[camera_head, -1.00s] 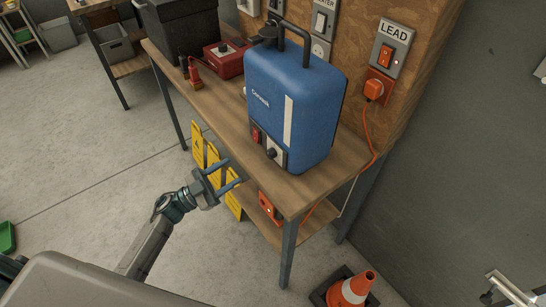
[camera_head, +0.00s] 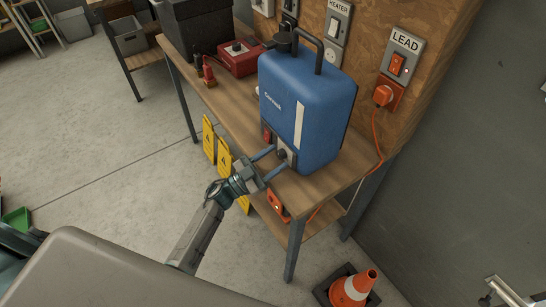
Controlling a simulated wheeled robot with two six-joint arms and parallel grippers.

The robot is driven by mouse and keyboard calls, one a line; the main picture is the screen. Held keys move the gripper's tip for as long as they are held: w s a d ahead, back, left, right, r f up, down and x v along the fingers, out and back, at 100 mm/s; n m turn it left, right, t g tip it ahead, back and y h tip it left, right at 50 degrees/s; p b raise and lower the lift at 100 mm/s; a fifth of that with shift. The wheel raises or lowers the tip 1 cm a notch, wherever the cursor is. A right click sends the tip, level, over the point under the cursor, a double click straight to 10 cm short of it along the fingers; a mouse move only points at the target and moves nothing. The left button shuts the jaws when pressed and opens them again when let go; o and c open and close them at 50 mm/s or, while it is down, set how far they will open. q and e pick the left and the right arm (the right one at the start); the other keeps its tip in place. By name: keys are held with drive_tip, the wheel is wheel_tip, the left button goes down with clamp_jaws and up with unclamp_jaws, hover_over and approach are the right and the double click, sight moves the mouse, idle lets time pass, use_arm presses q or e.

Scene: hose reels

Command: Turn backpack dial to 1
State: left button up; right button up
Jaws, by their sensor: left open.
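The blue backpack unit (camera_head: 306,105) stands upright on the wooden bench. Low on its front is a small panel with a red switch (camera_head: 267,134) and a black dial (camera_head: 282,154) to the right of it. My left gripper (camera_head: 273,163) is open, its two fingers pointing at the panel with the dial between or just beyond their tips. I cannot tell whether the fingers touch the dial. The dial's markings are too small to read. My right gripper is not clearly visible; only a bit of metal arm shows at the lower right edge.
The bench (camera_head: 235,115) also holds a red box (camera_head: 238,60) and small red tools. An orange plug (camera_head: 383,95) with a cord sits in the LEAD outlet on the board. A traffic cone (camera_head: 352,288) stands on the floor. Yellow signs (camera_head: 224,160) are beneath the bench.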

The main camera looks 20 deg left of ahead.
use_arm(q)
drive_tip(key=shift+c, duration=0.2)
drive_tip(key=c, duration=1)
drive_tip(key=shift+o, duration=0.2)
use_arm(e)
drive_tip(key=shift+a, duration=0.2)
use_arm(q)
drive_tip(key=shift+m, duration=0.3)
use_arm(e)
drive_tip(key=shift+f, duration=0.1)
